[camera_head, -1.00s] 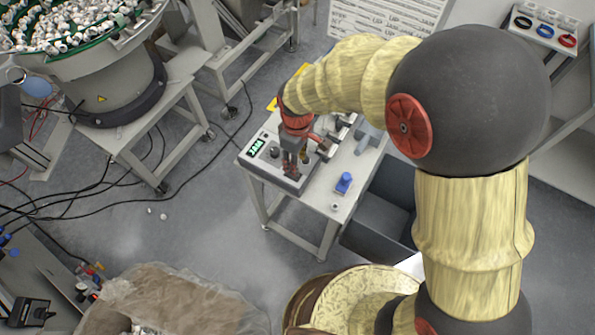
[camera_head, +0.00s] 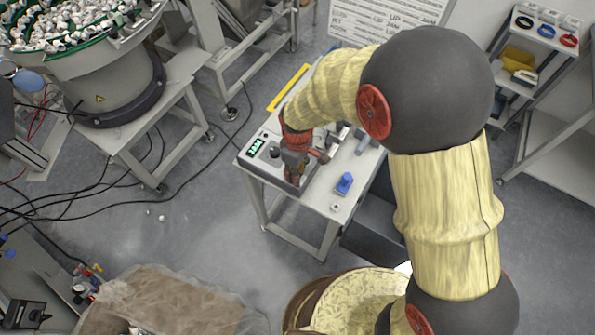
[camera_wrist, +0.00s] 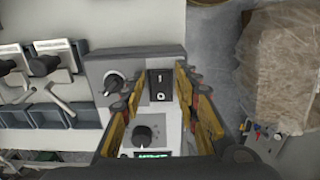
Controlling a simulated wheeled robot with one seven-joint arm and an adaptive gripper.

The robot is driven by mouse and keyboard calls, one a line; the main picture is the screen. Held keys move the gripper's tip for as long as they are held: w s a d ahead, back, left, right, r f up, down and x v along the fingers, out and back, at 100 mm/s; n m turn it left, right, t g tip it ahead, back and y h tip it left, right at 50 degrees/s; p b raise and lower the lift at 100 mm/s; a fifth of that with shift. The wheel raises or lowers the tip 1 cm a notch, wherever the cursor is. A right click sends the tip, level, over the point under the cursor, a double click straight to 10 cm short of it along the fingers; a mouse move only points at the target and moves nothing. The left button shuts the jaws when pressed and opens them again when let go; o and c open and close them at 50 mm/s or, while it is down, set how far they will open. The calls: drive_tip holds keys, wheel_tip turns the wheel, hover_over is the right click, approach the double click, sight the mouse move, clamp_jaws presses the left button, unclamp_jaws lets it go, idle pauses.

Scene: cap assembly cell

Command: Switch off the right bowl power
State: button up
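A grey control box (camera_head: 265,163) with a lit green display (camera_head: 257,147) stands on a small white table. My gripper (camera_wrist: 159,80) is open, with one yellow-padded finger on either side of the rocker switch. I cannot tell whether it touches the panel. In the head view my gripper (camera_head: 293,175) points down over the box and hides part of it.
A bowl feeder (camera_head: 110,95) full of small parts stands at the upper left. A blue-topped piece (camera_head: 344,183) sits on the table right of the box. Black cables cross the floor at left. A shelf (camera_head: 515,85) stands at the far right.

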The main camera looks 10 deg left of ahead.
drive_tip(key=c, duration=0.6)
clamp_jaws()
drive_tip(key=shift+r+p, duration=0.1)
drive_tip(key=shift+p, duration=0.2)
drive_tip(key=shift+a+r+g+h+p, duration=0.25)
drive_tip(key=shift+h+p, duration=0.25)
drive_tip(key=shift+p, duration=0.4)
drive_tip(key=shift+w+a+f+g+h+p, duration=0.15)
drive_tip(key=shift+g+h+p, duration=0.2)
drive_tip(key=shift+h+p, duration=0.55)
drive_tip(key=o, duration=0.9)
unclamp_jaws()
drive_tip(key=shift+c, duration=0.2)
